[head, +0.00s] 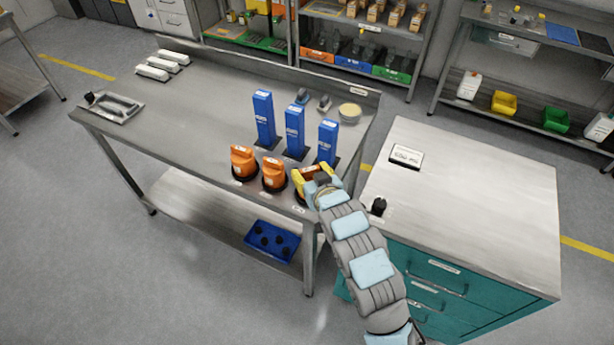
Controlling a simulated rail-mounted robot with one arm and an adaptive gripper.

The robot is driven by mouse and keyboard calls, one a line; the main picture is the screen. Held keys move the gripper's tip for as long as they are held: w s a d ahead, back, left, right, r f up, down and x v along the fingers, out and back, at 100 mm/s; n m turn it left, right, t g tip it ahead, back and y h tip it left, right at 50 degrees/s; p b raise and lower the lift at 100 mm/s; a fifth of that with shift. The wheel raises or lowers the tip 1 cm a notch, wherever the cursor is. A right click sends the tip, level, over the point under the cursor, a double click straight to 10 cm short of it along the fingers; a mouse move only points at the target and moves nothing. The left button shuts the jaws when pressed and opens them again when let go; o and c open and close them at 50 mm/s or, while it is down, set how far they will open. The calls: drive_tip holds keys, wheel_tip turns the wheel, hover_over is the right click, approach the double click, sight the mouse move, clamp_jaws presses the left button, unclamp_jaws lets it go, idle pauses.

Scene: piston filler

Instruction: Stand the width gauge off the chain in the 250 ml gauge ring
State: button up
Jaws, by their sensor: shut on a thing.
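Three tall blue blocks, the left one (263,118), the middle one (295,131) and the right one (327,141), stand upright in dark bases on the steel bench. In front of them two orange pieces, the left one (243,163) and the middle one (273,172), stand in dark round bases with small labels before them. My gripper (317,178), with yellow fingers, is low over the bench's front right corner, shut on an orange piece (310,170) mostly hidden by it. I cannot read the labels or tell which ring is 250 ml, nor which piece is the width gauge.
The steel bench (200,105) has free room at left, with a grey tray (114,106) and several white items (160,65). A round tin (349,112) is at the back right. The teal cabinet (470,210) at right carries a sign (406,156) and a black knob (378,206).

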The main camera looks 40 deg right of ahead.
drive_tip(key=shift+w+d+f+b, duration=0.2)
drive_tip(key=shift+w+d+f, duration=0.6)
drive_tip(key=shift+f, duration=0.8)
drive_tip(key=shift+w+d+f+b, duration=0.15)
drive_tip(key=shift+w+d+f, duration=0.35)
drive_tip(key=shift+w+f, duration=0.8)
drive_tip(key=shift+w+d+f+b, duration=0.2)
drive_tip(key=shift+w+d+f, duration=0.45)
drive_tip(key=shift+f, duration=1.25)
drive_tip(key=shift+f, duration=0.1)
drive_tip(key=o, duration=1.2)
drive_tip(key=shift+s, duration=0.15)
drive_tip(key=shift+s+a+r, duration=0.1)
drive_tip(key=shift+s+r, duration=0.15)
drive_tip(key=p+v, duration=0.1)
drive_tip(key=v, duration=1)
drive_tip(key=shift+s+a, duration=0.1)
